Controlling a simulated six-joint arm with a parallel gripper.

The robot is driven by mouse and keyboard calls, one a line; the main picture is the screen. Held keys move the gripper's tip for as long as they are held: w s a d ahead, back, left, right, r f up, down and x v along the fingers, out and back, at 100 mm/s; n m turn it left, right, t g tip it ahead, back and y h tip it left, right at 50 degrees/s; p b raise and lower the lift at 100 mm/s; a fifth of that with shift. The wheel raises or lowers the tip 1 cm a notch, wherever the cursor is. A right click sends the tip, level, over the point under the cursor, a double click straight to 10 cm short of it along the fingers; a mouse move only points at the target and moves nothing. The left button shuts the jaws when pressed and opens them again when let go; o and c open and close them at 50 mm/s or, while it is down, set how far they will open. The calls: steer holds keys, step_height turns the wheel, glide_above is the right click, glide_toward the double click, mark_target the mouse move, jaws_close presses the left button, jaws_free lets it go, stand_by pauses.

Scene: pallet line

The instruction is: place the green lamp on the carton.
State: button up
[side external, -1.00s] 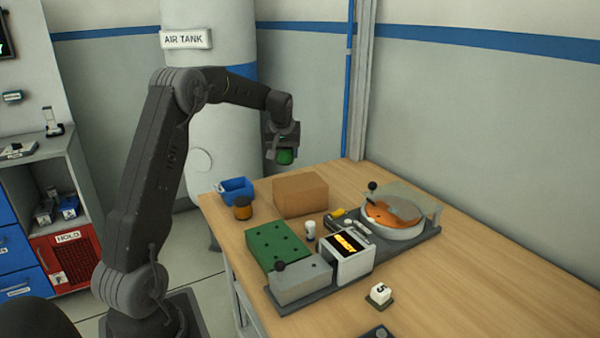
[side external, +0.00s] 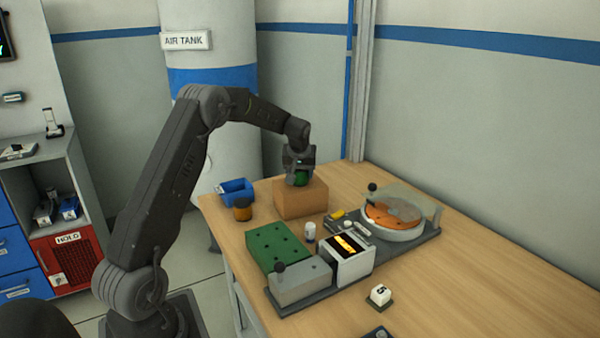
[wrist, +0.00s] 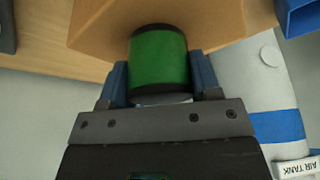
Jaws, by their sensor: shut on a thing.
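The green lamp (side external: 302,178) is a small green cylinder with dark ends. My gripper (side external: 301,180) is shut on it, and the wrist view shows the lamp (wrist: 159,58) between the two blue fingers. The carton (side external: 300,204) is a plain brown box at the back of the wooden bench. The lamp is at the carton's top; I cannot tell whether it touches. In the wrist view the carton (wrist: 215,22) is behind the lamp. My gripper hides part of the carton's top.
A blue bin (side external: 236,191) and an amber jar (side external: 242,209) stand left of the carton. In front are a green board (side external: 277,247) and a white box with a dark display (side external: 347,262). A round orange-topped device (side external: 393,216) is at right.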

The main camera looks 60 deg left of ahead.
steer(key=shift+f, duration=0.15)
steer(key=o, duration=1)
steer(key=shift+c, duration=0.2)
steer(key=v, duration=1.2)
steer(key=s+d+r+m+t, duration=0.1)
steer(key=s+d+r+m, duration=0.15)
steer(key=d, duration=0.45)
steer(key=s+d+r+m, duration=0.1)
steer(key=s+d+r, duration=0.15)
steer(key=d, duration=0.35)
steer(key=s+d+f+m+t+h, duration=0.2)
steer(key=s+d+m, duration=0.5)
steer(key=s+d, duration=1.2)
steer(key=shift+s+f+m+h, duration=0.35)
steer(key=shift+s+h, duration=0.55)
steer(key=shift+s, duration=0.15)
